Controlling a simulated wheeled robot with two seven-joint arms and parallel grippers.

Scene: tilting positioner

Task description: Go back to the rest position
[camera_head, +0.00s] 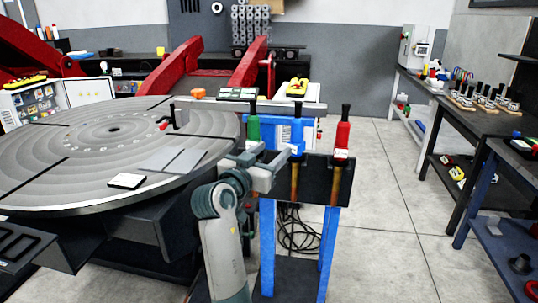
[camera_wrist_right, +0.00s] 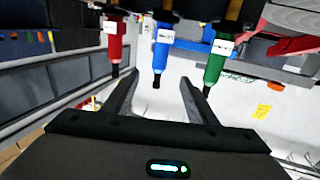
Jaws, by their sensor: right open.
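My right gripper (camera_head: 268,168) is in front of the tool rack, beside the turntable's right edge. In the right wrist view, its two fingers (camera_wrist_right: 158,78) are apart with nothing clamped. A blue-handled tool (camera_head: 297,136) hangs in the rack; in the wrist view it (camera_wrist_right: 162,52) lines up with the gap between the fingers, but its depth is hard to tell. A green-handled tool (camera_head: 253,124) and a red-handled tool (camera_head: 342,134) hang on either side; the wrist view shows the green (camera_wrist_right: 218,58) and red (camera_wrist_right: 115,45) too. My left gripper is not in view.
The large round turntable (camera_head: 75,150) fills the left, with a small white-topped block (camera_head: 126,181) on it. The rack's black plate (camera_head: 318,178) stands on blue legs (camera_head: 329,240). Workbenches (camera_head: 455,115) line the right. The floor between (camera_head: 400,200) is clear.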

